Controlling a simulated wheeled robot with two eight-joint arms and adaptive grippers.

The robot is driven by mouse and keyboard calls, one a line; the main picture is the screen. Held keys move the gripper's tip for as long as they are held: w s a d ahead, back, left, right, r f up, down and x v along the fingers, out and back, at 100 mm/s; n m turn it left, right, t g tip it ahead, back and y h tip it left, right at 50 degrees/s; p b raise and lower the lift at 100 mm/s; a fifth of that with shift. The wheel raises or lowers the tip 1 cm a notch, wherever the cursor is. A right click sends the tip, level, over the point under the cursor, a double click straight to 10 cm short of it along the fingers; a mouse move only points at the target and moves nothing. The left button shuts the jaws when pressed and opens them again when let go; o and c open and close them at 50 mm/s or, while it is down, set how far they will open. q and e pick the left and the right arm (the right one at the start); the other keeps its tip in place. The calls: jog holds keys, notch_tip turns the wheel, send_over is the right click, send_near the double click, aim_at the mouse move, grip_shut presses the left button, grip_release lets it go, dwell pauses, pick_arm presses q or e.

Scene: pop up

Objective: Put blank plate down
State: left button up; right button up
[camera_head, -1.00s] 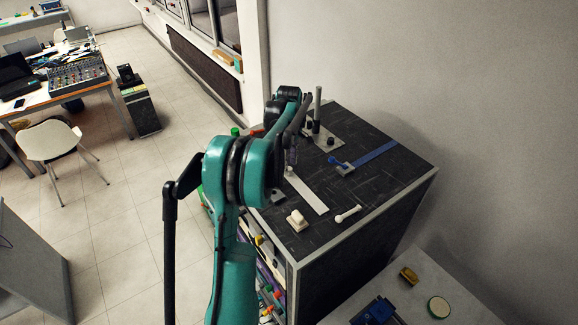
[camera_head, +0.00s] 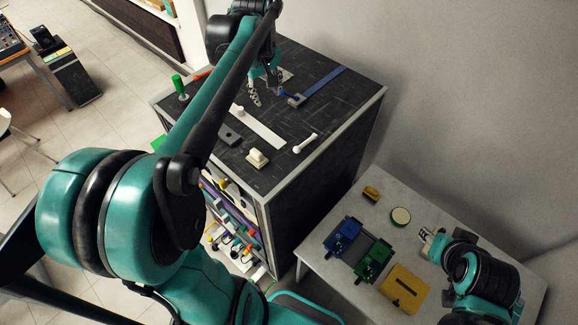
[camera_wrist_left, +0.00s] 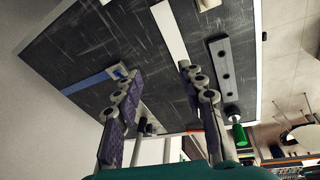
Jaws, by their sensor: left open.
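A plain whitish strip, which may be the blank plate (camera_head: 258,128), lies flat on the dark cabinet top (camera_head: 322,112); it shows at the top of the left wrist view (camera_wrist_left: 170,32). My left gripper (camera_head: 267,91) is over the far part of the cabinet top, beyond the strip. Its two fingers are apart, with nothing between them (camera_wrist_left: 157,82). A pale base plate with posts (camera_wrist_left: 150,112) is partly hidden behind the fingers. My right gripper (camera_head: 427,240) is low over the lower table at the right; its jaws are too small to judge.
A blue strip with a block (camera_head: 322,84), a grey bar with holes (camera_head: 229,134), a white block (camera_head: 257,158) and a white bone-shaped piece (camera_head: 306,143) share the cabinet top. A green-topped post (camera_head: 178,84) stands at its left corner. The lower table (camera_head: 340,270) holds coloured parts.

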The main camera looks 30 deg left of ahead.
pick_arm(q)
jog(key=s+d+f+m+t, duration=0.2)
jog(key=s+d+f+m, duration=0.2)
jog(key=s+d+m, duration=0.2)
jog(key=s+d+f+m+t, duration=0.2)
jog(key=s+d+f+m, duration=0.3)
jog(key=s+d, duration=0.4)
jog(key=shift+s+d+m+t+h, duration=0.25)
jog(key=shift+s+m+t+h, duration=0.15)
jog(key=shift+s+m, duration=0.1)
jog(key=shift+s, duration=0.1)
